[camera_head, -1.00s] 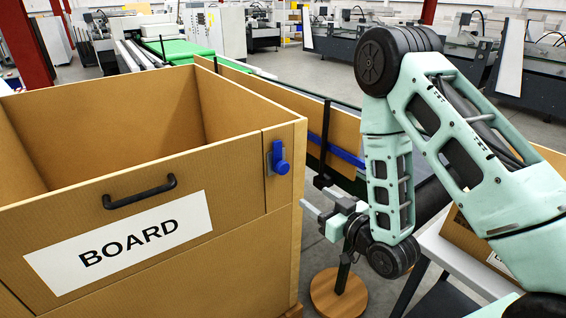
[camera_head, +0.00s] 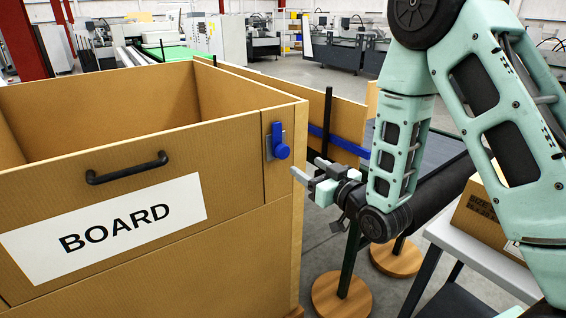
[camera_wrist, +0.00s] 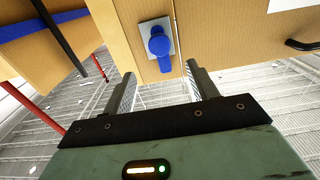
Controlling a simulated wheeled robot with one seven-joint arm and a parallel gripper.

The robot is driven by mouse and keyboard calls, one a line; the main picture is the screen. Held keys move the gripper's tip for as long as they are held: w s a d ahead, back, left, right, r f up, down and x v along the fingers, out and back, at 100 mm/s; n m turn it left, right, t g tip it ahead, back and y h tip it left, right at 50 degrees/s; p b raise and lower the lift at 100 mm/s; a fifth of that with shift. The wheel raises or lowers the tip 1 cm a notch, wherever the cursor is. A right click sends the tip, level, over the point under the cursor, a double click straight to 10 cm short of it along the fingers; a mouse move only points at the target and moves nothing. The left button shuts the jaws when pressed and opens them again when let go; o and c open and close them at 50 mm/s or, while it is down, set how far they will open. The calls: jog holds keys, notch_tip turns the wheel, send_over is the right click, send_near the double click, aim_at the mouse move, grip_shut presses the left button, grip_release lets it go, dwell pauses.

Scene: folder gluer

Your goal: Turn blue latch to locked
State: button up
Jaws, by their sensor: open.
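The blue latch (camera_head: 278,142) is mounted on a grey plate at the right end of the front face of the cardboard-brown box labelled BOARD. Its lever stands upright in the head view, with a round knob at its lower end. In the wrist view the latch (camera_wrist: 160,46) lies ahead of my gripper, between the lines of the two fingers. My gripper (camera_head: 307,175) is to the right of and slightly below the latch, apart from it. In the wrist view my gripper (camera_wrist: 161,88) is open, with nothing between its fingers.
The box (camera_head: 110,152) has a black handle (camera_head: 126,167) on its front. Round wooden bases (camera_head: 341,298) are on the floor below my arm. A grey table (camera_head: 485,262) with a carton is at the right.

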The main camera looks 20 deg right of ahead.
aim_at(285, 152)
jog(key=p+x, duration=0.4)
jog(key=x, duration=0.6)
jog(key=shift+w+a, duration=0.1)
jog(key=shift+w, duration=0.15)
jog(key=shift+w+a, duration=0.2)
jog(key=shift+w, duration=0.45)
jog(key=shift+f, duration=0.1)
grip_shut()
jog(key=shift+w, duration=0.1)
